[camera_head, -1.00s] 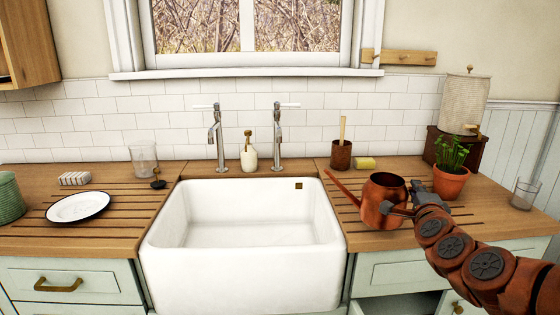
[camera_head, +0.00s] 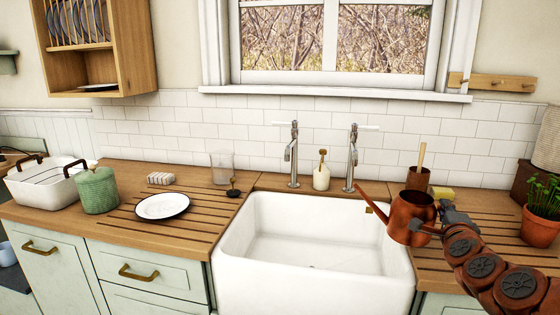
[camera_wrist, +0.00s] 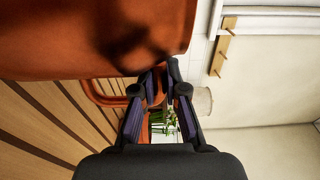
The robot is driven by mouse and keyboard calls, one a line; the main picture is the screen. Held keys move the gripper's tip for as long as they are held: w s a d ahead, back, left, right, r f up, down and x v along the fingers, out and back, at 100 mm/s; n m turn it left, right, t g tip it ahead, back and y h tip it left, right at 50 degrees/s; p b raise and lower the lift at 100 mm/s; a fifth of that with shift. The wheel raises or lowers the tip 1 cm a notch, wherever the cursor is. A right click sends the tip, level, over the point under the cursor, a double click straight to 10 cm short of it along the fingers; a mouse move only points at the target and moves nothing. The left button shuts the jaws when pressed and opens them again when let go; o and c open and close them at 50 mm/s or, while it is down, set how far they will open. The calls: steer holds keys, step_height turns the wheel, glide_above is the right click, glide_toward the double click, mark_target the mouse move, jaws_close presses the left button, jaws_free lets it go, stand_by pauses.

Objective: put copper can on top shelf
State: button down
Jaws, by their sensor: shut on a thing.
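The copper can (camera_head: 412,218), a watering can with a long spout pointing up to the left, is held by my gripper (camera_head: 447,218) at the right of the sink. The can is roughly upright and overlaps the sink's right edge in the head view; I cannot tell its exact height above the counter. In the wrist view the can's body (camera_wrist: 100,35) fills the upper left, and my gripper (camera_wrist: 155,92) is shut on its handle. A wooden wall rack (camera_head: 100,50) with plates hangs at the upper left, a plate on its lower board. I cannot tell whether this is the top shelf.
The white sink (camera_head: 315,290) lies left of the can. A plate (camera_head: 163,206), a green canister (camera_head: 97,190) and a white basin (camera_head: 45,185) stand on the left counter. A potted plant (camera_head: 541,222) and brown utensil pot (camera_head: 418,180) are near my arm.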

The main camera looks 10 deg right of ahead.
steer(key=w+a+r+n+y+p, duration=0.1)
steer(key=w+a, duration=0.4)
steer(key=a, duration=0.5)
steer(key=w+a+n+t+y+p, duration=0.1)
steer(key=w+a+n+y+p, duration=0.1)
steer(key=w+a, duration=0.4)
steer(key=w+a+r+n+y+p, duration=0.1)
steer(key=w+a+y+p, duration=0.3)
steer(key=a, duration=1.1)
steer(key=shift+w+a+r+n, duration=0.15)
steer(key=shift+w+r+n, duration=0.2)
steer(key=shift+w, duration=0.55)
